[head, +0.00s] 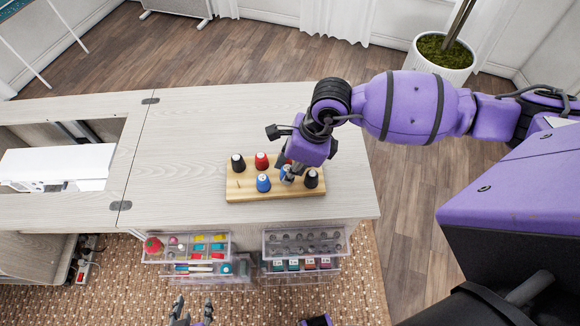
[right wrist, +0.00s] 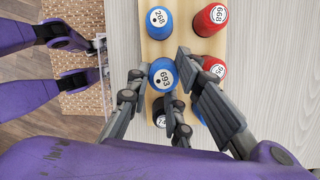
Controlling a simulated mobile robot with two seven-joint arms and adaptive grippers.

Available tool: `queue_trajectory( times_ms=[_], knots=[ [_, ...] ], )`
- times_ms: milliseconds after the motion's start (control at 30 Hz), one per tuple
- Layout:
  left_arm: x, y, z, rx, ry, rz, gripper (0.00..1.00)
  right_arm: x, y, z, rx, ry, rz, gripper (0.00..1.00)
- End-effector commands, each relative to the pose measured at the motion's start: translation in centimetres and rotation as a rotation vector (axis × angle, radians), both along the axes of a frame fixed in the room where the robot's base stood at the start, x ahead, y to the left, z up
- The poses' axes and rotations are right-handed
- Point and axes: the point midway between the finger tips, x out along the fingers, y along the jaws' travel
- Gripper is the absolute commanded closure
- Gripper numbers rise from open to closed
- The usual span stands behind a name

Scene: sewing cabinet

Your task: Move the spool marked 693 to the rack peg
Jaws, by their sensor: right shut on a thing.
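The blue spool marked 693 (right wrist: 163,73) is between the fingers of my right gripper (right wrist: 168,98), which is shut on it. In the head view my right gripper (head: 290,172) is over the right half of the wooden rack (head: 275,196). A bare peg (head: 240,185) shows at the rack's front left. My left gripper (head: 192,312) is open and empty at the bottom edge of the head view.
The rack also holds a blue spool 268 (right wrist: 160,20), a red spool 668 (right wrist: 211,18), another red spool (right wrist: 214,68), and black spools (head: 238,162) and (head: 311,179). Clear drawers (head: 305,243) stand below the cabinet top's front edge.

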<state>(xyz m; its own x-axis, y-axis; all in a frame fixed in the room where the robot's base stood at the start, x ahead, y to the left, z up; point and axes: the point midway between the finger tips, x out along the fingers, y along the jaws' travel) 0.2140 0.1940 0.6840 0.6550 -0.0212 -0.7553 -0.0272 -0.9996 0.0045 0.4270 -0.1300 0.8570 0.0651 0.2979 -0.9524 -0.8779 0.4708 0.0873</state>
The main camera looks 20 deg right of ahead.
Motion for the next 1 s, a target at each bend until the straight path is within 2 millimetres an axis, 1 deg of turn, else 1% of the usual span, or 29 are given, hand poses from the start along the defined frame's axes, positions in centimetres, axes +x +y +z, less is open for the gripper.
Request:
queue_trajectory(
  times_ms=[267, 500, 767, 800, 933, 967, 1000],
  knots=[
    [-0.7, 0.2, -0.5, 0.005, 0.014, -0.004, 0.60, 0.0, 0.0, -0.8, 0.000, 0.000, 0.000, 1.00],
    [-1.8, 0.6, -1.0, 0.012, 0.034, -0.007, 0.60, 0.0, 0.0, -1.3, 0.000, 0.000, 0.000, 1.00],
    [-1.9, 0.7, -1.0, 0.013, 0.034, -0.008, 0.60, 0.0, 0.0, -1.4, 0.000, -0.001, 0.000, 1.00],
    [-1.8, 0.6, -1.0, 0.012, 0.033, -0.007, 0.60, 0.0, 0.0, -1.4, 0.000, -0.001, 0.000, 0.78],
    [-1.4, 0.5, -0.9, 0.010, 0.027, -0.006, 0.60, 0.0, 0.0, -1.4, 0.000, -0.001, 0.000, 0.60],
    [-1.3, 0.4, -0.9, 0.009, 0.026, -0.006, 0.60, 0.0, 0.0, -1.4, 0.000, -0.001, 0.000, 0.58],
    [-1.2, 0.4, -0.9, 0.007, 0.023, -0.005, 0.60, 0.0, 0.0, -1.4, 0.000, -0.001, 0.000, 0.58]
  ],
)
